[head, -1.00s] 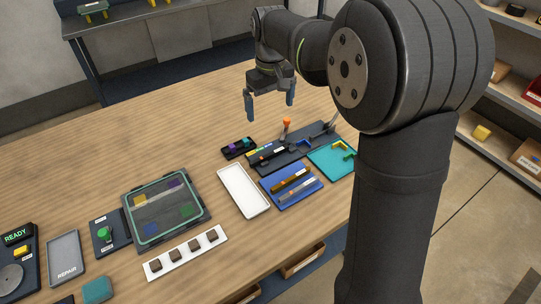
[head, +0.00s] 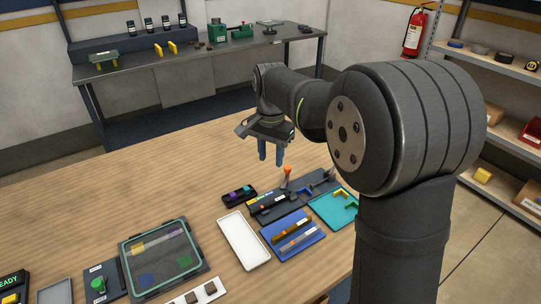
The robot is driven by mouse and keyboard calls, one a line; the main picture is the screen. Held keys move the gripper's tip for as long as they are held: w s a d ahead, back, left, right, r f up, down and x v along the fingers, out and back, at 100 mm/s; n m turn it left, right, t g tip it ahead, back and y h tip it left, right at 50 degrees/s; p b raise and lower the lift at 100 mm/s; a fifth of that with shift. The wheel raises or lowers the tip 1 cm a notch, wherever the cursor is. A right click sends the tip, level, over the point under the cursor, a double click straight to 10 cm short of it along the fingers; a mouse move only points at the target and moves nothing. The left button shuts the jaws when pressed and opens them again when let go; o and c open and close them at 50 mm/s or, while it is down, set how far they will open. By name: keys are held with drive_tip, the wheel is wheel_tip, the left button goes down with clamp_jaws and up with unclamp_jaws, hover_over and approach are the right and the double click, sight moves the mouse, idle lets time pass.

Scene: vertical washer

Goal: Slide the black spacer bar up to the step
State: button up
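My gripper (head: 270,152) hangs fingers down above the table, behind the dark fixture (head: 318,183). Its two blue-grey fingers show a narrow gap between them, with nothing visible in it. The fixture is a long dark base with an orange-knobbed lever (head: 287,172) and a strip of small coloured and white labels along its front left part. I cannot make out the black spacer bar or the step against the fixture's dark surface at this size.
A small black tray (head: 229,201) stands left of the fixture. The table behind and left is clear.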

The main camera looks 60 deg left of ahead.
sight(278, 199)
wheel_tip(278, 199, down, 18)
drive_tip(key=m, duration=0.5)
drive_tip(key=shift+r, duration=0.25)
idle(0.3)
clamp_jaws()
drive_tip(key=shift+w, duration=1.3)
drive_tip(key=shift+o, duration=1.9)
unclamp_jaws()
